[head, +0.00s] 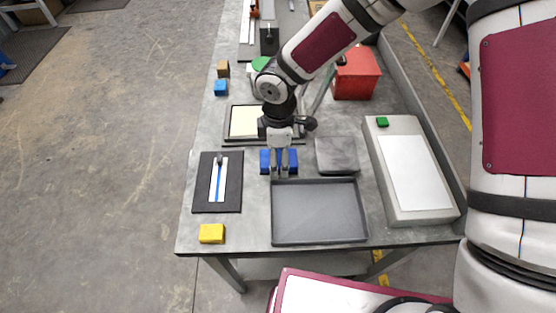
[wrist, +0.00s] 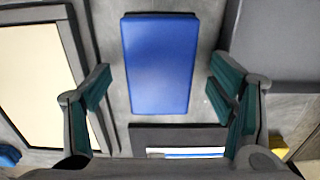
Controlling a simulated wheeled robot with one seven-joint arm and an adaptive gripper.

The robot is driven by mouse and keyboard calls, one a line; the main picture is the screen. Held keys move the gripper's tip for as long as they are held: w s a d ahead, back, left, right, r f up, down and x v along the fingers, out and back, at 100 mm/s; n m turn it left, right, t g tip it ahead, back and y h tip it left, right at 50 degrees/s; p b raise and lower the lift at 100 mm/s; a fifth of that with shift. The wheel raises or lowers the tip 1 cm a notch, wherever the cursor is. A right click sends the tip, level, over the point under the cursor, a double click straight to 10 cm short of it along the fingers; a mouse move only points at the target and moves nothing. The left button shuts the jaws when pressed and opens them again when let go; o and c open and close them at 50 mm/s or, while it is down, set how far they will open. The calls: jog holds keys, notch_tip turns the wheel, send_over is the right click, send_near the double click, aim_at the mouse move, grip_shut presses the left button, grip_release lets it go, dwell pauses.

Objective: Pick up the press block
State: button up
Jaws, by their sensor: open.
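A blue block with a dark edge, which I take to be the press block (head: 265,162), lies on the grey workbench near its middle. It fills the centre of the wrist view (wrist: 160,65), with its long side running up the picture. My gripper (head: 279,173) points down over this block and hides its middle in the head view. In the wrist view my gripper (wrist: 163,95) is open, with one finger pad to each side of the block and clear gaps between. Nothing is held. I cannot tell how far the fingertips are above the bench.
A shallow grey tray (head: 320,239) is in front, and a dark grey slab (head: 336,156) is right of the block. A framed cream panel (head: 244,121) lies behind. A black board (head: 233,201) and yellow block (head: 212,234) are at left. A red box (head: 357,75) stands behind.

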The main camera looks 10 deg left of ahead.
jog(key=shift+f, duration=0.7)
jog(key=c, duration=1.3)
jog(key=shift+c, duration=0.2)
jog(key=shift+r, duration=0.15)
jog(key=shift+w+r, duration=0.1)
jog(key=shift+r, duration=0.45)
notch_tip(320, 180, up, 2)
jog(key=shift+r+b, duration=0.2)
jog(key=shift+b, duration=0.2)
jog(key=s, duration=0.5)
jog(key=s+r+b, duration=0.1)
jog(key=s, duration=0.4)
jog(key=s+d, duration=0.1)
jog(key=s, duration=0.5)
jog(key=shift+r, duration=0.15)
